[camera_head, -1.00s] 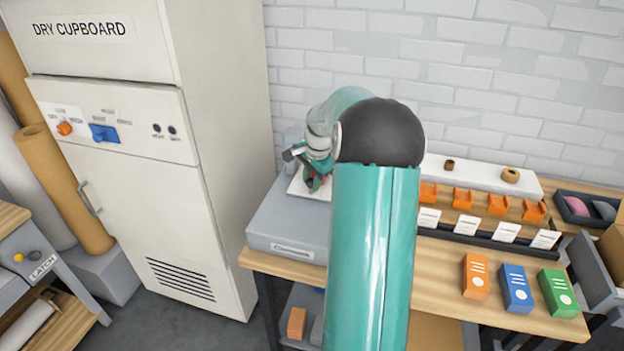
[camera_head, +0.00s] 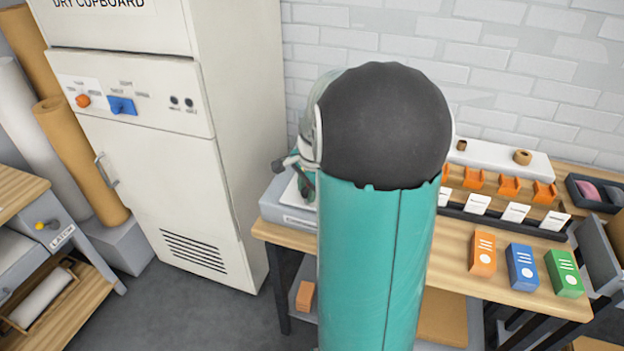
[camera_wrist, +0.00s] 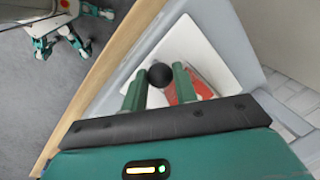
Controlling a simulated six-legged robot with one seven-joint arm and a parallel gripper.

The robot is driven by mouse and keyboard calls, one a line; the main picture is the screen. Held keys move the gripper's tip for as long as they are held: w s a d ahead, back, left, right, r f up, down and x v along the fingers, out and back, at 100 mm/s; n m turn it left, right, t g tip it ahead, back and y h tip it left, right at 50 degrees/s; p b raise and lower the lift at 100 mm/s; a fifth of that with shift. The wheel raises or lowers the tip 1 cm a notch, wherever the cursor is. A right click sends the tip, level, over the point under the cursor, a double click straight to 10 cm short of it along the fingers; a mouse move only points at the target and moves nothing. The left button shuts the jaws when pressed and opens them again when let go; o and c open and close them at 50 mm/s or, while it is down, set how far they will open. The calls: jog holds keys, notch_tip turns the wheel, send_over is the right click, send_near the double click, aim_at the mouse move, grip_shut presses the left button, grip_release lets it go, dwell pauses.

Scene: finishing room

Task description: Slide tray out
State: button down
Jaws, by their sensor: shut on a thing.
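In the wrist view, my gripper (camera_wrist: 160,82) has its two green fingers on either side of a round black knob (camera_wrist: 160,74), shut on it. The knob is over a white plate-like surface (camera_wrist: 205,50), which may be the tray; I cannot tell. A red patch (camera_wrist: 187,90) shows beside the right finger. Only a small part of my gripper (camera_head: 304,182) shows there, above the box.
The dry cupboard (camera_head: 160,190) stands left of the bench (camera_head: 470,272). Orange, blue (camera_head: 521,266) and green boxes stand at the bench's right front, with a rack of orange holders (camera_head: 509,186) behind. A brick wall is behind. Grey floor is open in front of the cupboard.

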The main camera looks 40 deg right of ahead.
jog(key=shift+s+a, duration=0.1)
jog(key=shift+a, duration=0.2)
jog(key=c, duration=1.5)
grip_release()
jog(key=shift+a, duration=0.1)
jog(key=o, duration=0.4)
jog(key=shift+s+a, duration=0.15)
jog(key=shift+d, duration=0.2)
notch_tip(320, 180, up, 14)
jog(key=s, duration=0.2)
jog(key=shift+s+a+f, duration=0.15)
jog(key=shift+f, duration=0.1)
